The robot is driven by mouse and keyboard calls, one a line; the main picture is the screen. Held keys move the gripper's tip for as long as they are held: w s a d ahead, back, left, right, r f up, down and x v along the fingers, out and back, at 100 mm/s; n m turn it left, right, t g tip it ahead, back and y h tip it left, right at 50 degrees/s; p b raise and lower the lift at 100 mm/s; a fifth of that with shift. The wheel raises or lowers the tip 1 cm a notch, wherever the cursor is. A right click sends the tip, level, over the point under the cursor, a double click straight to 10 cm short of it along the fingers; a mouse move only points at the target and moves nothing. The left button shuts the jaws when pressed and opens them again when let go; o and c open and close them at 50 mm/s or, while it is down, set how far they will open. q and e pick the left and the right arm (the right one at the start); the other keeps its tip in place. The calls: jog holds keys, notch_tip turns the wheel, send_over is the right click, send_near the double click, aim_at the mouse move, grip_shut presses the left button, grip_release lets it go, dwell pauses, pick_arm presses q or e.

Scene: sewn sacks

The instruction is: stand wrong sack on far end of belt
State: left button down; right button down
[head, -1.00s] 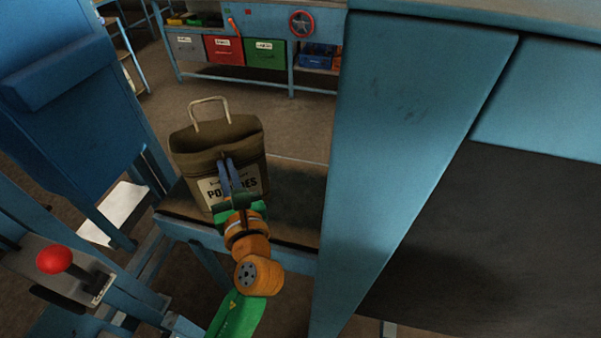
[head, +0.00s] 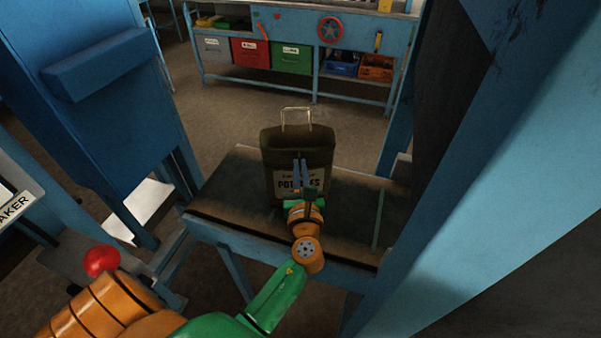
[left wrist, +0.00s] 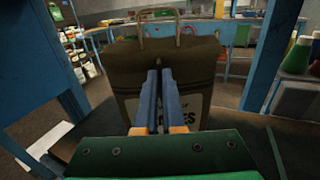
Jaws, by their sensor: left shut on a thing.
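A brown sack with a pale wire-like handle and a label reading POTATOES (head: 287,146) is upright at the rear edge of the dark belt (head: 231,190). I cannot tell whether its base rests on the belt. My left gripper (head: 300,164) is shut on the sack's near face, above the label. In the left wrist view, the sack (left wrist: 205,62) fills the middle, and the blue fingers of my left gripper (left wrist: 158,74) are together against it, covering part of the label. My right gripper is not in view.
A blue machine panel (head: 110,95) stands left of the belt, and a blue post (head: 480,200) rises at right. A red knob (head: 102,261) is at lower left. A bench (head: 365,40) with coloured bins stands behind. Belt surface is bare on both sides of the sack.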

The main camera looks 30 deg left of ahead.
pick_arm(q)
jog(key=c, duration=1.5)
grip_release()
jog(key=shift+d+f, duration=0.1)
jog(key=o, duration=0.5)
jog(key=v, duration=1.2)
jog(key=shift+r+p, duration=0.25)
jog(key=shift+p, duration=0.05)
